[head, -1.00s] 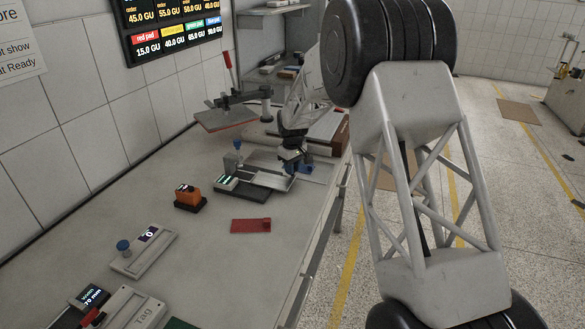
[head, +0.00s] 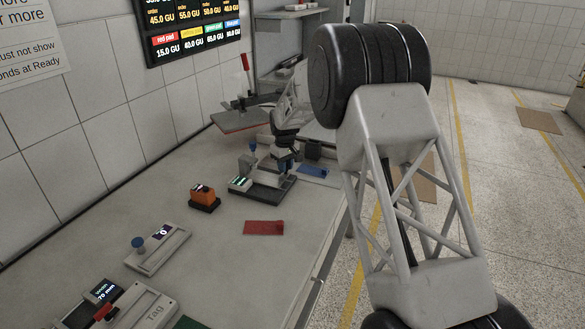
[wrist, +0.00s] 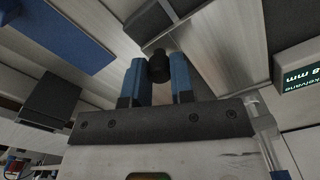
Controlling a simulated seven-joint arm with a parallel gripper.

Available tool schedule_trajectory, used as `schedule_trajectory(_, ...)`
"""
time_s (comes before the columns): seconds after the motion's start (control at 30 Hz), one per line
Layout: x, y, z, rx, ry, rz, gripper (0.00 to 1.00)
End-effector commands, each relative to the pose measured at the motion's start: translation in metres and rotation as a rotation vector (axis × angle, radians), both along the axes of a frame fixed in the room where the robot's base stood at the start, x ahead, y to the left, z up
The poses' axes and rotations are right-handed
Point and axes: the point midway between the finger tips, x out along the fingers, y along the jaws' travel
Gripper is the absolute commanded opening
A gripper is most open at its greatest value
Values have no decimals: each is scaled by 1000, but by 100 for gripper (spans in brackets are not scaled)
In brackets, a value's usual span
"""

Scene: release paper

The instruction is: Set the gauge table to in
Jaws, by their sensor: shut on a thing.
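The gauge (head: 262,190) stands on the bench in the head view, a dark base with a lit green display (head: 240,182) and a blue-topped post (head: 253,150). Its grey table block (head: 250,164) sits close to the post, and the dark base shows bare in front. My gripper (head: 287,160) is at the gauge's right end. In the wrist view, my gripper (wrist: 156,80) has its two blue fingers on either side of a dark round knob (wrist: 159,64), shut on it. The display (wrist: 300,82) there reads 8 mm.
A blue pad (head: 312,171) lies right of the gauge and a red pad (head: 264,228) in front. An orange-topped device (head: 204,198) and a grey unit with a blue knob (head: 158,248) stand left. Bare bench lies between them.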

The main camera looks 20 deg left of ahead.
Motion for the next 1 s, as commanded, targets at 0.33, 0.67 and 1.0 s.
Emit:
schedule_trajectory(0.33, 0, 3, 2, 5, -4, 2, 46)
schedule_trajectory(0.67, 0, 2, 2, 3, -3, 2, 49)
schedule_trajectory(1.0, 0, 2, 26, 4, -3, 2, 49)
